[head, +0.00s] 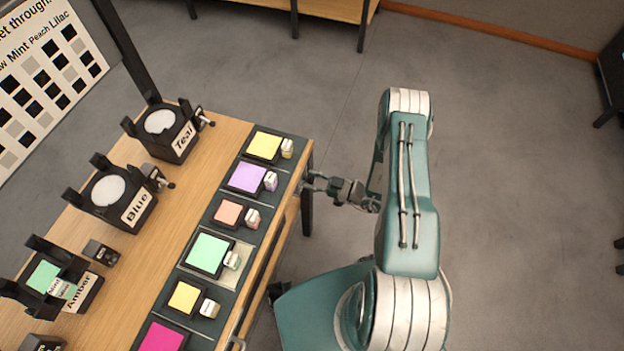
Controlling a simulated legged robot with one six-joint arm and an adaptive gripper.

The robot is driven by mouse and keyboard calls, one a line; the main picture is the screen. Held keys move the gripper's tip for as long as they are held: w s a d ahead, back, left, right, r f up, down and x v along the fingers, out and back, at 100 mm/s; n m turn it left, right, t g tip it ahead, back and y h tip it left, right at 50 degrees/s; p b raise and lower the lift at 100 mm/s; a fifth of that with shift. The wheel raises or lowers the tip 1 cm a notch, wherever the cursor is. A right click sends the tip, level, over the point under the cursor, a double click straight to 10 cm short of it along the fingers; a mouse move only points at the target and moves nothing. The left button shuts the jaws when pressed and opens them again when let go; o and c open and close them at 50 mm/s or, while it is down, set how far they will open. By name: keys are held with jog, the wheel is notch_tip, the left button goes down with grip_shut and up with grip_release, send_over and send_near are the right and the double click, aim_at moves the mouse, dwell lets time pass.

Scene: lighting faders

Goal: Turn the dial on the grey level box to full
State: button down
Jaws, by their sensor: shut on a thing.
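My gripper (312,182) is at the right edge of the wooden table (205,150), beside the purple and yellow swatches. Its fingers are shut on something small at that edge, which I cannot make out. I cannot pick out a grey level box or its dial for certain. A small dark box (101,253) stands on the table between the Blue and Amber lamps, away from my gripper. Part of another dark box (43,343) shows at the lower left.
Lamps labelled Teal (168,130), Blue (118,197) and Amber (55,285) stand along the table's left. A dark strip holds several coloured swatches, including purple (246,178) and mint (208,253), with small tags. The floor (510,130) right of my arm is clear.

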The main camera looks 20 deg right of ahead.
dwell(0.5)
jog(key=shift+c, duration=1.3)
grip_release()
jog(key=shift+d, duration=0.1)
jog(key=v, duration=1.2)
jog(key=shift+f, duration=0.1)
